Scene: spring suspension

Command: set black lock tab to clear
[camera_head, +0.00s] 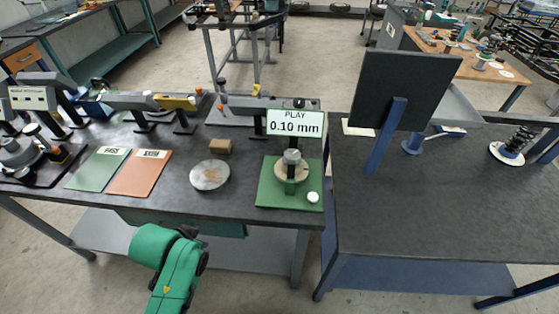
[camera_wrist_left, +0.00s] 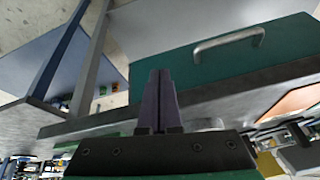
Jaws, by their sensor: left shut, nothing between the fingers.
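I cannot pick out a black lock tab for certain. A small black knob (camera_head: 299,103) shows at the right end of the rear rail fixture, above the sign reading "PLAY 0.10 mm" (camera_head: 295,123). A green-based stand (camera_head: 262,192) with a round metal-topped part (camera_head: 291,168) and a white button sits below the sign. My left gripper (camera_wrist_left: 160,74) is shut and empty in the left wrist view, with a green drawer front (camera_wrist_left: 180,62) and its handle beyond. In the head view my green left arm is low, in front of the table; its fingers are not clear there. My right gripper is out of view.
A round metal disc (camera_head: 210,175), a small brown block (camera_head: 220,146), and green (camera_head: 98,169) and orange (camera_head: 139,173) cards lie on the dark table. Fixtures line its back and left. A dark panel (camera_head: 404,88) stands on the right table, whose front is clear.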

